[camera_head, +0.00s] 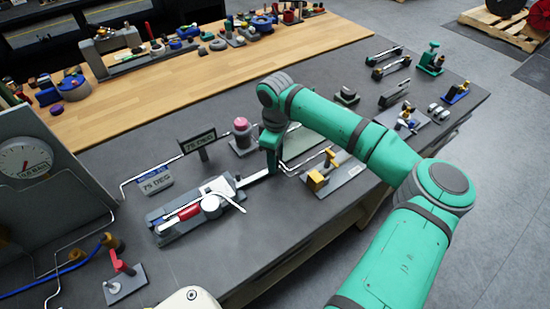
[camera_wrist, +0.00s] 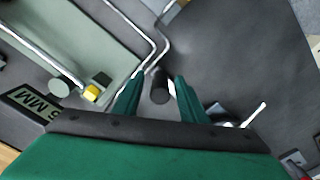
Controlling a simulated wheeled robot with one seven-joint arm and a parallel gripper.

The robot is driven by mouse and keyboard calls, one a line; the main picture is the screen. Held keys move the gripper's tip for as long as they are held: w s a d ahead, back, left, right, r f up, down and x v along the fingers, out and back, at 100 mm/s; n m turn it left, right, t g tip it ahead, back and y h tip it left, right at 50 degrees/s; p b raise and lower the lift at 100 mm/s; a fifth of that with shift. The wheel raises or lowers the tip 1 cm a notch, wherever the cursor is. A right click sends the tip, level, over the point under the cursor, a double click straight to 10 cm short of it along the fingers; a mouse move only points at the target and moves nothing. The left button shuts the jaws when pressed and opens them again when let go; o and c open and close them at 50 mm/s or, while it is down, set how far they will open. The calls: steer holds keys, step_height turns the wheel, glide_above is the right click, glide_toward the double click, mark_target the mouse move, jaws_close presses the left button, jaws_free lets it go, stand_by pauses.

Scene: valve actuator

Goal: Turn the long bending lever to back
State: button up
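The bender (camera_head: 188,212) sits on the grey bench, with a red part and a round silver hub. Its long bending lever (camera_head: 252,180) reaches from the hub to the right and ends under my gripper (camera_head: 272,160). In the wrist view, the lever's dark round grip (camera_wrist: 160,90) stands between the two green fingers of my gripper (camera_wrist: 158,84). The fingers are apart, with a gap visible on each side of the grip. Contact cannot be made out. The lever's far end is partly hidden by the gripper in the head view.
A display sign (camera_head: 197,142) and a pink-topped part (camera_head: 241,128) stand behind the lever. A yellow-and-grey fixture (camera_head: 325,175) is to the right. A bent metal rod (camera_wrist: 128,55) runs close past the fingers. A red-handled valve (camera_head: 122,265) stands front left. Bare bench lies in front of the bender.

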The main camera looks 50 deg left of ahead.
step_height(320, 180, up, 11)
steer(key=shift+f, duration=0.1)
stand_by(0.5)
stand_by(0.5)
